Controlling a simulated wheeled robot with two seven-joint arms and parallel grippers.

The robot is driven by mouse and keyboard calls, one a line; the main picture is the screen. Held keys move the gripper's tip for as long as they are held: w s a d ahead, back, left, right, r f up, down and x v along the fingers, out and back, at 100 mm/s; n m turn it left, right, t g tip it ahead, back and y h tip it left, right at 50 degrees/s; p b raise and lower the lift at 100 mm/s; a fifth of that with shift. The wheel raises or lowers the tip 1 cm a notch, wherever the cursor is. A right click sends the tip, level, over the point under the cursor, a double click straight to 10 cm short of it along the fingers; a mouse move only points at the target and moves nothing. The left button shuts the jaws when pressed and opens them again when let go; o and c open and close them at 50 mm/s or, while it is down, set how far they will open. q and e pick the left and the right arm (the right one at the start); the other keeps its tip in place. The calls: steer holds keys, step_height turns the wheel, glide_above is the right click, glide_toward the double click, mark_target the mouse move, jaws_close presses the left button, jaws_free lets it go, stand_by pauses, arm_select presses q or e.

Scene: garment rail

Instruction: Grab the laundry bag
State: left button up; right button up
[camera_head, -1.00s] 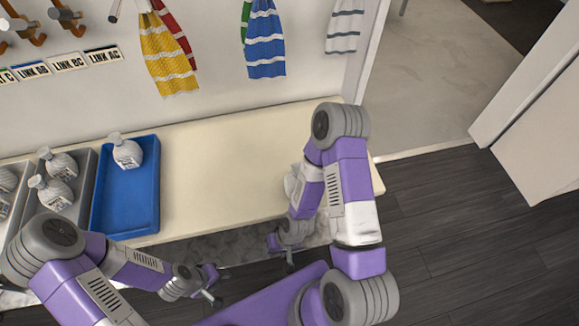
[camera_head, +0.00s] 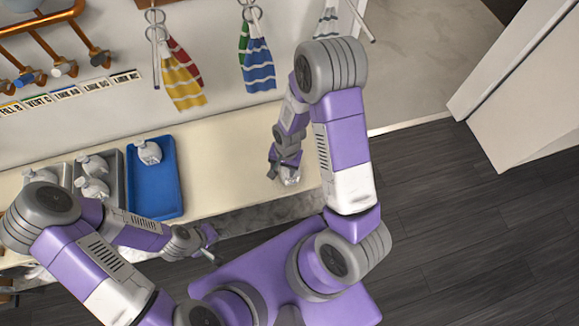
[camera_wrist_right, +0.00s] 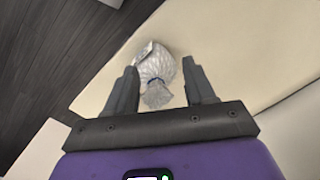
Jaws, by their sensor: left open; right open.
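A clear-white laundry bag (camera_wrist_right: 154,64) with a blue tie around its neck lies on the cream bench top (camera_head: 228,150). In the head view the bag (camera_head: 291,176) is partly hidden by my right gripper (camera_head: 283,169). In the right wrist view my right gripper (camera_wrist_right: 161,70) is open. The bag's gathered neck points back between its two fingers, and its body lies just beyond the fingertips. I cannot tell whether the fingers touch it. My left gripper (camera_head: 213,245) is open and empty in front of the bench.
A blue tray (camera_head: 155,200) holding one similar bag (camera_head: 149,152) stands on the left of the bench. Grey trays (camera_head: 112,164) with more bags stand beside it. Striped towels (camera_head: 257,64) hang on the wall. The bench between blue tray and right arm is clear.

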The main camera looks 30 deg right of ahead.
steer(key=w+d+r+m, duration=0.1)
steer(key=r, duration=0.1)
steer(key=w+d+r+m+h, duration=0.1)
steer(key=d, duration=0.1)
steer(key=shift+w+d+r+m, duration=0.2)
steer(key=shift+r+m, duration=0.1)
steer(key=shift+r, duration=0.05)
steer(key=shift+d+f, duration=0.1)
steer(key=shift+f, duration=0.1)
steer(key=f, duration=0.6)
steer(key=shift+s, duration=0.3)
steer(key=shift+w+f, duration=0.1)
steer(key=shift+f, duration=0.35)
jaws_close()
